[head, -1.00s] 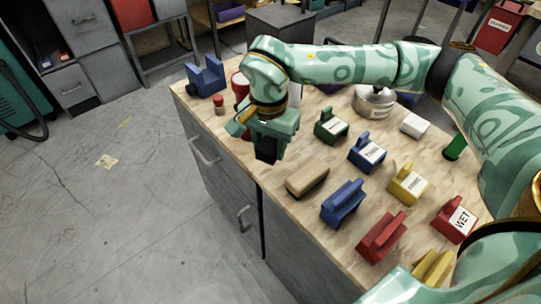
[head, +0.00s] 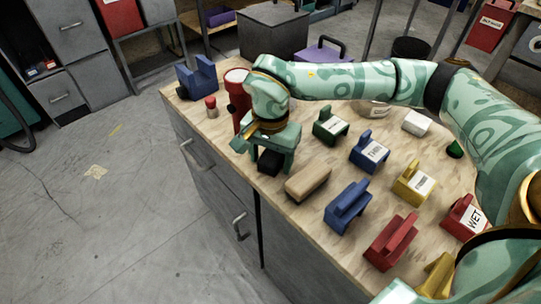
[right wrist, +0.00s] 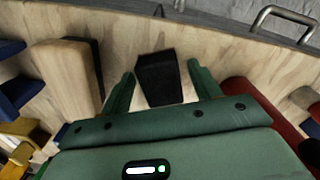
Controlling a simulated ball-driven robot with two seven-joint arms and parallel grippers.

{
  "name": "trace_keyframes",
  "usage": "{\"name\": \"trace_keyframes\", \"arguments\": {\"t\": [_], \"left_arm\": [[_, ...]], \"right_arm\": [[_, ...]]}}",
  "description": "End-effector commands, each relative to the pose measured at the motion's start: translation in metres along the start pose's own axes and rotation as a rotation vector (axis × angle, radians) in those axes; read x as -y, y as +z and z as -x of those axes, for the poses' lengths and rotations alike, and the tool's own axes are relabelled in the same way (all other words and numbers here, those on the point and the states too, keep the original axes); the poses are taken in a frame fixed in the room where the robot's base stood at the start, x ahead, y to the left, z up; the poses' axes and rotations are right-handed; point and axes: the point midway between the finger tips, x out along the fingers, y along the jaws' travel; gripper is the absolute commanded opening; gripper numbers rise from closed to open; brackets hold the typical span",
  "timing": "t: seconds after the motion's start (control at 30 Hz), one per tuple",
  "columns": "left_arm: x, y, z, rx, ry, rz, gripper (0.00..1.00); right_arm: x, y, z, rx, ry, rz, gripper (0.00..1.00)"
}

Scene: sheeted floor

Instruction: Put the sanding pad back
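My right gripper (head: 268,160) is open, pointing down over the near left part of the wooden worktop. A black block (head: 269,162) is between its fingers; the right wrist view shows the block (right wrist: 161,80) with narrow gaps to both fingers (right wrist: 162,82). I cannot tell whether this block is the sanding pad. A tan block with a dark side (head: 308,182) lies just right of the gripper, and it also shows in the right wrist view (right wrist: 70,75). Labelled green (head: 330,125), blue (head: 369,151), yellow (head: 413,183) and red "WET" (head: 463,217) pieces stand behind. My left gripper is out of view.
Unlabelled blue (head: 347,207), red (head: 390,242) and yellow (head: 436,277) pieces line the front. A red canister (head: 238,100) stands close behind the gripper, with a small red-capped bottle (head: 211,107) and blue holder (head: 197,78) further left. The worktop edge is near the gripper.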

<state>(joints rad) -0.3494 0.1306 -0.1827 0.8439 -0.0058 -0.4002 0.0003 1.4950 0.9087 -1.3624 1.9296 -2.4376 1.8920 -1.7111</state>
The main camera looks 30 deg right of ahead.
Motion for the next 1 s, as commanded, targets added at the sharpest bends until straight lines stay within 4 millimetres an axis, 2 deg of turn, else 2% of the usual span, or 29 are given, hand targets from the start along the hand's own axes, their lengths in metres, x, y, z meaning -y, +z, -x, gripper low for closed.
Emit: {"name": "trace_keyframes", "arguments": {"t": [0.27, 0.37, 0.43, 0.7, 0.83, 1.0], "left_arm": [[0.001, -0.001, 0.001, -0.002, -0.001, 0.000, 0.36], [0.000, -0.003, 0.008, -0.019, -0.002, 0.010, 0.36], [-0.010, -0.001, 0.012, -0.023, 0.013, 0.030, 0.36], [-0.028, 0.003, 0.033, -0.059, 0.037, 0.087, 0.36], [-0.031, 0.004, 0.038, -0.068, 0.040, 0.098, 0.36], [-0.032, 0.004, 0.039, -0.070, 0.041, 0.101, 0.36]], "right_arm": [[0.000, 0.000, 0.005, -0.001, -0.002, 0.000, 0.62], [0.000, 0.000, 0.022, -0.004, -0.006, -0.001, 0.62], [0.000, 0.000, 0.039, -0.005, -0.009, -0.001, 0.62], [0.000, 0.000, 0.102, -0.004, -0.008, 0.000, 0.62], [0.000, 0.000, 0.117, -0.003, -0.005, 0.000, 0.62], [0.000, 0.000, 0.123, 0.001, 0.000, 0.000, 0.62]]}}
